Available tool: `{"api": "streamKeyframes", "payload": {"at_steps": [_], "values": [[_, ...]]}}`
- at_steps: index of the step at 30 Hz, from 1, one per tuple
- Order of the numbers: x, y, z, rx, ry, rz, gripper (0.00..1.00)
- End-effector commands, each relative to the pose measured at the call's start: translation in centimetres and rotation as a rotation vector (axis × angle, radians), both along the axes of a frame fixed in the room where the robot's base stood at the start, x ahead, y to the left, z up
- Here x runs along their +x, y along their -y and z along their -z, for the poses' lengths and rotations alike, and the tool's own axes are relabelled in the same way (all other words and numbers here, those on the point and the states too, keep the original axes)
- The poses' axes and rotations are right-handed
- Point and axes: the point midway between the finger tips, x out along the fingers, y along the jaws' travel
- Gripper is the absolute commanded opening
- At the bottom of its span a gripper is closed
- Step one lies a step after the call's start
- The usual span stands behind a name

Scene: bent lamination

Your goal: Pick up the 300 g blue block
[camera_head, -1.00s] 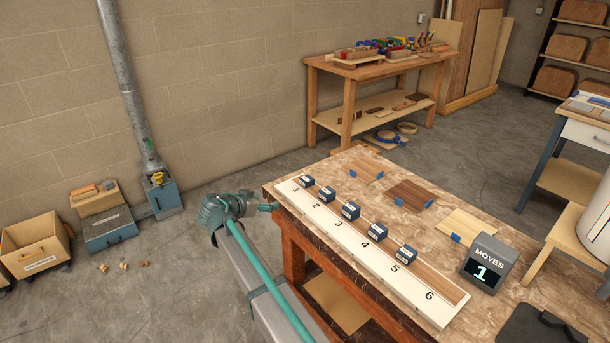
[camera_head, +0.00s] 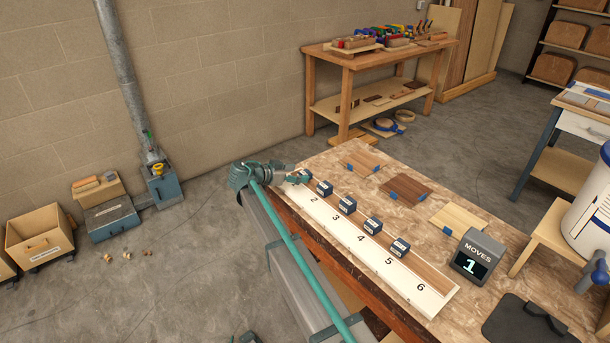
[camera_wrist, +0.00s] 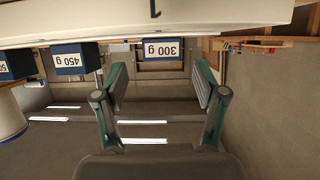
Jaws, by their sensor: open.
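The block labelled 300 g (camera_wrist: 160,50), dark blue with a white label, shows upside down in the wrist view, between and just beyond my two fingers.
A block labelled 450 g (camera_wrist: 75,58) stands beside it, and more dark blue blocks follow along the board. A display (camera_head: 479,257) reads MOVES 1 at the right. Thin wood sheets (camera_head: 408,187) lie behind the board on the worktable (camera_head: 325,163).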

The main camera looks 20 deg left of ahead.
Motion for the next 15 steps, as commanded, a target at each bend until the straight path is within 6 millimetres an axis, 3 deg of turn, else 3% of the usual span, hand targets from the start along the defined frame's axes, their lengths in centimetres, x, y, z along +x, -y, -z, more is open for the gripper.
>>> {"api": "streamKeyframes", "payload": {"at_steps": [9,15], "values": [[3.3,1.8,1.5,-0.001,0.0,0.002,0.71],[3.5,1.9,1.8,-0.001,-0.001,0.0,0.71]]}}
